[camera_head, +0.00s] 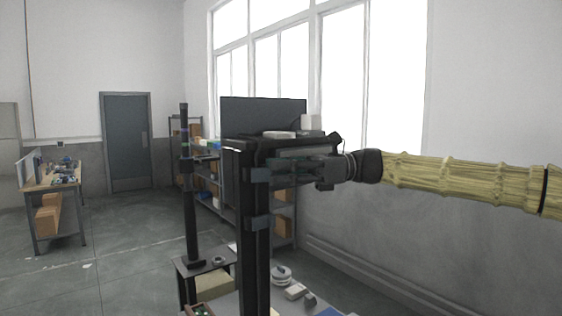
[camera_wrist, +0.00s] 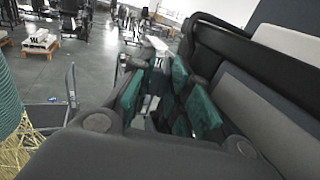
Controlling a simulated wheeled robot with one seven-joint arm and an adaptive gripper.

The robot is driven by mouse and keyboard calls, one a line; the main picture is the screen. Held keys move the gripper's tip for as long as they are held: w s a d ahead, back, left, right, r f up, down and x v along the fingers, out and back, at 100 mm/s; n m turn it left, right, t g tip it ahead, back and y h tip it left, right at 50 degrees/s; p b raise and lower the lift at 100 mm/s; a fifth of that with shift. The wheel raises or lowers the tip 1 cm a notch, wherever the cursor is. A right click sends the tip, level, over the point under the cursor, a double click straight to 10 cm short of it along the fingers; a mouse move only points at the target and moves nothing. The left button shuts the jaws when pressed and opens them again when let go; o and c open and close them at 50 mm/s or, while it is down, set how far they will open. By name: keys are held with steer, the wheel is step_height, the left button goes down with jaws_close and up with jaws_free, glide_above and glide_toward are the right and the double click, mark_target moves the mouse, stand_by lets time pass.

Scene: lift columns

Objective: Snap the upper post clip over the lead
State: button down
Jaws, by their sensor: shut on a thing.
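A dark lift post (camera_head: 256,270) stands upright in the middle of the head view. Grey clips sit on it: the upper post clip (camera_head: 259,174) near the top and a lower clip (camera_head: 258,222) below. My gripper (camera_head: 276,172) reaches in from the right at the upper clip's height and is shut on that clip. In the wrist view the teal pads of my gripper (camera_wrist: 160,100) stand a little apart, with small pale grey parts showing between them. I cannot make out the lead for certain, nor whether the clip is around it.
A dark monitor (camera_head: 262,115) stands behind the post top. Another slim black column (camera_head: 189,215) stands to the left on a low table. Small parts, including a white round item (camera_head: 281,273), lie on the surface below. A workbench (camera_head: 52,184) is at far left; the floor between is clear.

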steer(key=shift+w+n+g+h+p, duration=0.45)
steer(key=shift+n+g+p, duration=0.45)
steer(key=shift+g, duration=0.3)
steer(key=shift+f, duration=0.1)
steer(key=c, duration=1.5)
jaws_free()
steer(key=shift+s, duration=0.1)
steer(key=v, duration=0.8)
